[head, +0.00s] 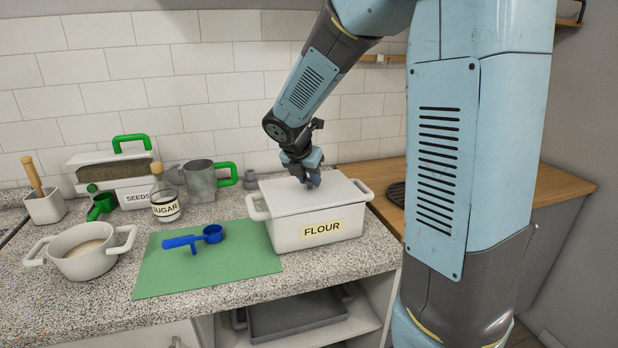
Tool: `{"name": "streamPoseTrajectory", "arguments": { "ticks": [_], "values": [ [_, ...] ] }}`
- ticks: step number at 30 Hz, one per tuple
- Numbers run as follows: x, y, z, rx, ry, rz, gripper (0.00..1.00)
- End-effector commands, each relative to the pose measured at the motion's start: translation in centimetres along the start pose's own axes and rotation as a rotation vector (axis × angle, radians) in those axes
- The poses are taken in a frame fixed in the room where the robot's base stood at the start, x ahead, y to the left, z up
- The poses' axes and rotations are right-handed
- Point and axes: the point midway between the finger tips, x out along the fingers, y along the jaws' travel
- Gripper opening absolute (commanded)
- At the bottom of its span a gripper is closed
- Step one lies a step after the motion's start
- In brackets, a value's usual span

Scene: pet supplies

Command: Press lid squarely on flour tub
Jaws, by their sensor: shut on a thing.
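The flour tub (290,236) is a white rectangular box with side handles and a yellow FLOUR label. It stands on the speckled counter, right of centre in the head view. A white lid (283,196) lies over its top. From this view the lid looks roughly in line with the rim, but I cannot tell whether it is fully seated. My gripper (311,182) points down at the right rear part of the lid. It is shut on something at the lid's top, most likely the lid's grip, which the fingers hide.
A green mat (165,275) with a blue scoop (195,238) lies left of the tub. A white pot (82,262), a sugar jar (165,207), a seeds box (130,196) and a grey metal jug (200,182) stand further left. A wooden surface (470,190) is at right.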

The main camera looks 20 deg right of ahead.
Motion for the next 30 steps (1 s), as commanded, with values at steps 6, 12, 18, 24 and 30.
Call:
{"name": "streamPoseTrajectory", "arguments": {
  "ticks": [6, 12, 18, 24, 30],
  "values": [
    [0.00, -0.01, 0.02, 0.001, 0.000, 0.000, 0.39],
    [0.00, -0.02, 0.03, 0.001, 0.000, 0.000, 0.58],
    [0.00, -0.02, 0.03, 0.001, 0.000, 0.000, 0.62],
    [0.01, -0.03, 0.01, 0.001, 0.000, 0.000, 0.80],
    [0.01, -0.02, 0.02, 0.001, 0.000, 0.000, 0.88]
  ]
}}
